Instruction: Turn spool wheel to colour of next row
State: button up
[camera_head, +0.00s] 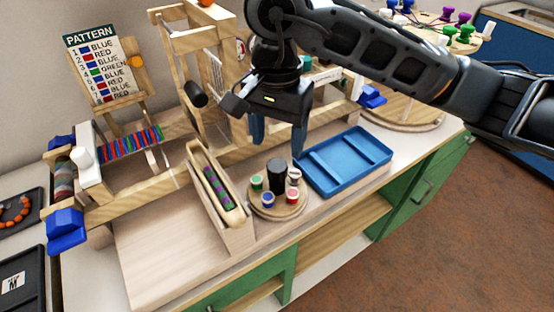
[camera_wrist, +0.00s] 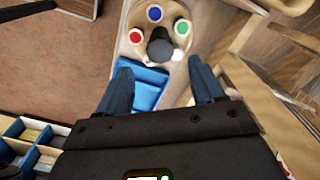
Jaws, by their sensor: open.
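The spool wheel (camera_head: 270,207) is a small round wooden disc on the bench, with a black central knob (camera_head: 277,175) and green, blue, red and pale spools around it. In the wrist view the wheel (camera_wrist: 138,40) lies ahead of the fingers, with its dark knob (camera_wrist: 160,50) near the middle. My gripper (camera_head: 277,148) is open and empty, above and behind the wheel, apart from it. The pattern card (camera_head: 103,68) lists numbered rows: blue, red, blue, green, blue, blue or red lines lower down. A striped woven band (camera_head: 130,143) lies on the loom.
A blue tray (camera_head: 345,162) lies right of the wheel. A wooden shuttle (camera_head: 215,186) with a purple-green winding sits left of it. The loom's upright frame (camera_head: 190,55) stands behind. Free bench surface (camera_head: 155,250) lies at front left.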

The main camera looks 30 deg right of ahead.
aim_at(277, 165)
jog(key=shift+a+f+p, duration=0.1)
jog(key=shift+f+p, duration=0.2)
jog(key=shift+f, duration=2.85)
jog(key=c, duration=1.1)
jog(key=shift+o, duration=0.2)
jog(key=shift+f+m+b, duration=0.1)
jog(key=shift+m+b, duration=0.2)
jog(key=shift+b, duration=0.05)
jog(key=m+b, duration=0.2)
jog(key=shift+f+b, duration=0.1)
jog(key=shift+b, duration=0.25)
jog(key=shift+m+b, duration=1.3)
jog(key=shift+m, duration=0.4)
jog(key=shift+r, duration=0.2)
